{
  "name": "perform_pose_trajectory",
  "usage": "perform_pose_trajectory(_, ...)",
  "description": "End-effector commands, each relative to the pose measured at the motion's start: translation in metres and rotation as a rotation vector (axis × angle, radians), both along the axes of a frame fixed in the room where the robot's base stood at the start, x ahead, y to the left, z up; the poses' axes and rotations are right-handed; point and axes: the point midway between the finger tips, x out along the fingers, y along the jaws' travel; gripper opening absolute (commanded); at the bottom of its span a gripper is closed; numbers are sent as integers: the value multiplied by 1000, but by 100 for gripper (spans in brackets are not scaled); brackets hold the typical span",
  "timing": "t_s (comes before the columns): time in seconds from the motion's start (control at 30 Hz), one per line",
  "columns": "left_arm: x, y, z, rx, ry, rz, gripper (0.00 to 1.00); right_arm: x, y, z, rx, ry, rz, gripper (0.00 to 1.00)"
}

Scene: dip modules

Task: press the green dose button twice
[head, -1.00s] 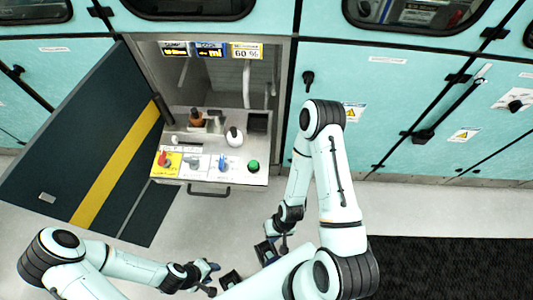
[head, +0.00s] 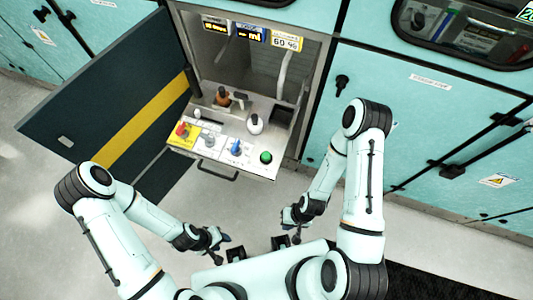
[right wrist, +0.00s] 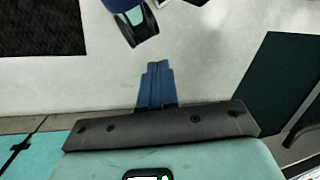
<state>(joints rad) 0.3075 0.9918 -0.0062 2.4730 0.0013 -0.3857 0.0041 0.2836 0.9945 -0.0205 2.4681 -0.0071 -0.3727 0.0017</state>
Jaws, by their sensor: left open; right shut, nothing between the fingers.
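The green dose button (head: 266,157) is at the right end of the control panel (head: 222,163) on the pulled-out drawer, uncovered. My right gripper (head: 297,239) is in front of the drawer, below and right of the button and apart from it. In the right wrist view its blue fingers (right wrist: 157,65) are together with nothing between them, over bare floor. My left gripper (head: 220,246) is open, in front of the drawer and lower left of the button. It touches nothing that I can make out.
The panel also has a red knob (head: 183,130) on yellow, a grey knob (head: 209,140) and a blue knob (head: 236,147). Behind are a brown bottle (head: 222,97) and a white round-bodied item (head: 255,123). An open dark door (head: 100,110) stands left; floor in front is clear.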

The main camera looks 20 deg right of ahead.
Motion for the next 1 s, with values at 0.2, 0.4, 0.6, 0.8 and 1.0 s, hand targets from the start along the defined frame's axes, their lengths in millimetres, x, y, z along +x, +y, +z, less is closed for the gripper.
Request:
perform_pose_trajectory(0.2, 8, 0, 12, 0, -9, 0, 43, 7, 5, 8, -47, 7, 346, 0)
perform_pose_trajectory(0.4, 20, 0, 26, 0, -23, -1, 43, 42, -9, 31, -204, 18, 828, 0)
perform_pose_trajectory(0.6, 33, 0, 40, -1, -37, -1, 43, 117, -18, 88, -480, 3, 1260, 0)
perform_pose_trajectory(0.8, 45, 0, 51, 0, -52, -1, 43, 194, 1, 175, -809, -36, 1544, 0)
perform_pose_trajectory(1.0, 50, 0, 55, 0, -57, -1, 43, 226, 22, 232, -998, -65, 1641, 0)
